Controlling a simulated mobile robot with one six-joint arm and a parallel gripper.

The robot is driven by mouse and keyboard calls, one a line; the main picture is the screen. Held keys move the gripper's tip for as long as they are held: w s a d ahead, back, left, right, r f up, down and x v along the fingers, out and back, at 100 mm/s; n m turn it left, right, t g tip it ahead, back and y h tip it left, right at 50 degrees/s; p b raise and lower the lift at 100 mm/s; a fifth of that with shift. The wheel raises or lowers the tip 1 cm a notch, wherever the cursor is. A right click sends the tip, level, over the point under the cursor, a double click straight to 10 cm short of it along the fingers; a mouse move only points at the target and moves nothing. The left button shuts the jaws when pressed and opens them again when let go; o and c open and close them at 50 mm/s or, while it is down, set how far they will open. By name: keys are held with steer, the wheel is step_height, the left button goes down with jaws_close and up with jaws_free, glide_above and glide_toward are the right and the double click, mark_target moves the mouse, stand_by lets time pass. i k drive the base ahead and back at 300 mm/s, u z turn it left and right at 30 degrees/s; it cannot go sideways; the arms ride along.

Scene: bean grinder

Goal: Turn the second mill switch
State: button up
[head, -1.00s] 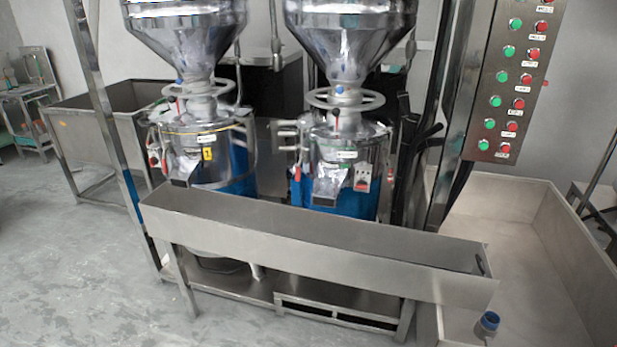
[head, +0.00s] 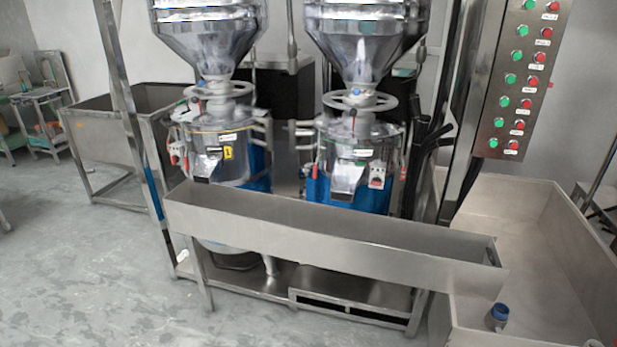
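Two steel mills with funnel hoppers stand behind a long trough. The left mill (head: 216,150) carries a yellow label marked 1. The right mill (head: 345,152) has a handwheel (head: 360,101) above its drum and a blue lower body. My gripper is not in view.
The long steel trough (head: 330,238) stands in front of both mills. A control panel (head: 522,75) with green and red buttons is at the right, above a large bin (head: 540,195). An open steel tank (head: 95,150) stands at left. The grey floor (head: 90,265) is clear at front left.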

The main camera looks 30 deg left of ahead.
mark_target(375, 181)
steer(key=z, duration=0.55)
steer(key=k, duration=0.15)
steer(key=u, duration=1.7)
steer(key=k, duration=0.9)
steer(key=z, duration=0.2)
steer(key=i, duration=0.7)
